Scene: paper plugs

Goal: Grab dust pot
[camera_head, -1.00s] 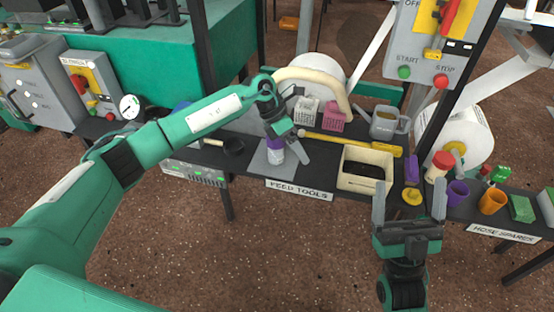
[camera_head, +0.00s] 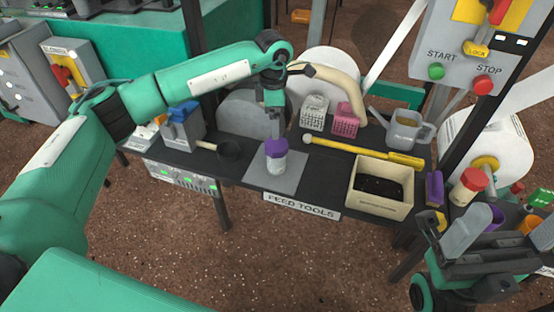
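A small white jar with a purple lid, which looks like the dust pot (camera_head: 276,164), stands upright on a grey mat (camera_head: 264,184) on the dark table. My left gripper (camera_head: 274,128) points down just above and behind its lid. The fingers are seen nearly edge-on, so their gap is hidden, and I cannot tell whether they touch the lid. My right gripper (camera_head: 502,236) is at the lower right with its fingers wide apart and empty, in front of the table's right part.
A black pan (camera_head: 229,150) lies left of the mat. A yellow-handled tool (camera_head: 355,149), a cream box of dark soil (camera_head: 379,205), pink (camera_head: 345,120) and white (camera_head: 314,112) baskets and a watering can (camera_head: 404,129) stand to the right. A red-lidded jar (camera_head: 467,186) is near my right gripper.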

